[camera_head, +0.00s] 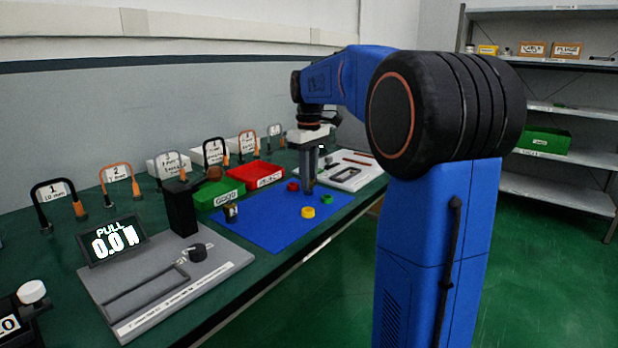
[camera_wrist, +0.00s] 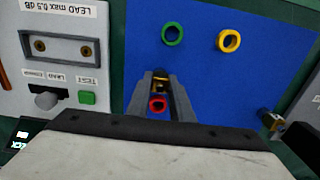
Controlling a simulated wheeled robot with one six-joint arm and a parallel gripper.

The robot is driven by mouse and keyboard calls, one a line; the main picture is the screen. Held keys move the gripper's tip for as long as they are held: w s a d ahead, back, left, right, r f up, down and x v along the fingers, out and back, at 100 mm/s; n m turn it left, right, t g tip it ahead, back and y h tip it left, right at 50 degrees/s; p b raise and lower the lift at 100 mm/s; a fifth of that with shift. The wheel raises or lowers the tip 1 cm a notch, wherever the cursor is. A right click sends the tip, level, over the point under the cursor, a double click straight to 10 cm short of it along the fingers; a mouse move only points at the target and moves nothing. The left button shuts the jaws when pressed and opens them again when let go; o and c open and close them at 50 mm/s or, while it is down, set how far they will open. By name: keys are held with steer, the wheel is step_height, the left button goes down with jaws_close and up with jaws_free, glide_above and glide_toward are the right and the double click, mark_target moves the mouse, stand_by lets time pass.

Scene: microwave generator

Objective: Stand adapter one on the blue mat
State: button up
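The blue mat (camera_head: 268,232) lies on the green bench and fills much of the wrist view (camera_wrist: 205,75). My gripper (camera_head: 308,187) points down over the mat's far part. In the wrist view its fingertips (camera_wrist: 162,82) are closed about a small brass and dark adapter, mostly hidden between the fingers. I cannot read a number on it or tell whether it touches the mat. A second brass and black adapter (camera_head: 231,211) stands at the mat's left edge, also in the wrist view (camera_wrist: 269,119).
Red (camera_head: 292,186), yellow (camera_head: 308,212) and green (camera_head: 327,199) rings lie on the mat near my gripper. Green (camera_head: 220,194) and red (camera_head: 258,176) bins stand behind. A grey pull tester (camera_head: 165,275) is at left; a white lead tester (camera_head: 350,176) is beyond.

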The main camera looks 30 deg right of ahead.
steer(key=o, duration=0.4)
steer(key=shift+o, duration=0.2)
steer(key=shift+r, duration=0.1)
step_height(320, 180, up, 12)
stand_by(0.7)
